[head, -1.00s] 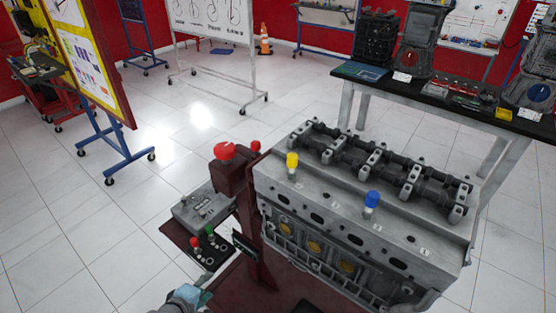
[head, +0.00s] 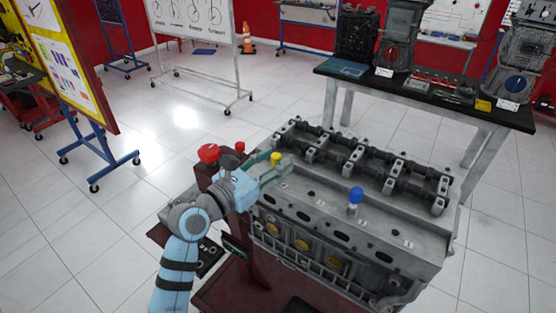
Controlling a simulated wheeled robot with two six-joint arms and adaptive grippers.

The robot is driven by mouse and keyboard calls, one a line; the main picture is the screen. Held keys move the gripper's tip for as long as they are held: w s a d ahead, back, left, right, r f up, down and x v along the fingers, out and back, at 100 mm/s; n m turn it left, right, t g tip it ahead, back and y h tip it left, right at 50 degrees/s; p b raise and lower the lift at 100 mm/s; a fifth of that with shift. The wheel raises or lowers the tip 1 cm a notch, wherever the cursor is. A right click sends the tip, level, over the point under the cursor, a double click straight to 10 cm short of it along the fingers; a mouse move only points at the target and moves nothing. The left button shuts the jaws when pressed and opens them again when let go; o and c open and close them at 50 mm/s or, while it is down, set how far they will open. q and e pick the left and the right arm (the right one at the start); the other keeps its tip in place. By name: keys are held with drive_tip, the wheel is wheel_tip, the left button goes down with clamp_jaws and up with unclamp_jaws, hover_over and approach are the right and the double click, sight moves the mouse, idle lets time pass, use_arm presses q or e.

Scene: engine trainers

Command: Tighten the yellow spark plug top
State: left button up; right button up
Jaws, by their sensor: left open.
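The yellow spark plug top (head: 275,158) stands upright at the left end of the grey engine block (head: 330,218). My left gripper (head: 276,164) reaches in from the left with its fingers open around or right beside the yellow top; I cannot tell whether they touch it. The fingers hide the lower part of this plug. A blue spark plug top (head: 356,195) stands farther right on the same block, apart from the gripper. My right gripper is not in view.
A camshaft row (head: 360,160) runs along the block's back edge. A red knob (head: 208,153) on the dark red stand is close to my left arm. A black-topped table (head: 450,107) with engine parts stands behind.

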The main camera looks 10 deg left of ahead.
use_arm(q)
drive_tip(key=shift+w+d, duration=0.25)
drive_tip(key=shift+w, duration=0.25)
drive_tip(key=shift+c, duration=0.5)
clamp_jaws()
